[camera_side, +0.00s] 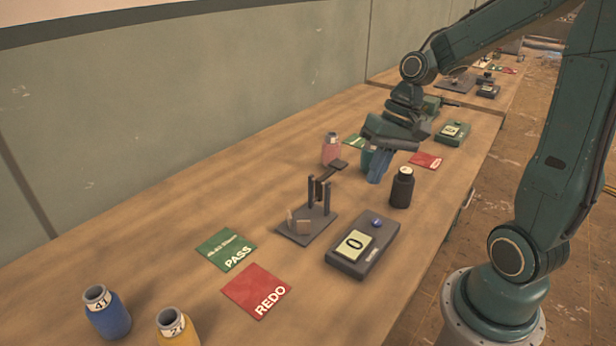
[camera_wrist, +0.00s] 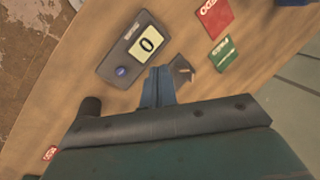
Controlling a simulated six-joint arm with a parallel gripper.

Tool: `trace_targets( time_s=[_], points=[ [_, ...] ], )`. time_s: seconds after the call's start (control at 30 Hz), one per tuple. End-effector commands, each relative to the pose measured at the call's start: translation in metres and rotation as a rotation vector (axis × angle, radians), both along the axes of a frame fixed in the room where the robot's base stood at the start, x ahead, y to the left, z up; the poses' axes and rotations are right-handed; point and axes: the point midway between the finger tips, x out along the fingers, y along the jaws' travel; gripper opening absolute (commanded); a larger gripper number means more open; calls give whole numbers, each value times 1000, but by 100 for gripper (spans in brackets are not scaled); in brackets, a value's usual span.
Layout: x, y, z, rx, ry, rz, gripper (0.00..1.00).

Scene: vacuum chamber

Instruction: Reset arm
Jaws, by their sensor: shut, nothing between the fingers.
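My gripper (camera_side: 378,168) hangs above the wooden table in the side view, its blue fingers pointing down. In the wrist view my gripper (camera_wrist: 159,74) has its fingers together with nothing between them. It is beside a dark bottle (camera_side: 402,187) and a pink bottle (camera_side: 331,150), apart from the dark one. A teal thing behind the fingers is mostly hidden.
A small stand (camera_side: 308,226), a display box (camera_side: 362,246) reading 0, a green PASS card (camera_side: 226,249) and a red REDO card (camera_side: 258,291) lie nearer the camera. A blue bottle (camera_side: 107,314) and a yellow bottle (camera_side: 177,329) stand at the front left. The table's left side is clear.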

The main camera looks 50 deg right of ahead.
Motion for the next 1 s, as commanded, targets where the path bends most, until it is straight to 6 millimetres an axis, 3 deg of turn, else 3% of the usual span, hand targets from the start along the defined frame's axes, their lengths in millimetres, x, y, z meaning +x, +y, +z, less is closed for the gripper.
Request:
trace_targets(
  time_s=[0.5,1.0],
  points=[
    [-44,46,57,-276,-199,261,0],
    [-93,62,88,-442,-398,428,0]
  ],
)
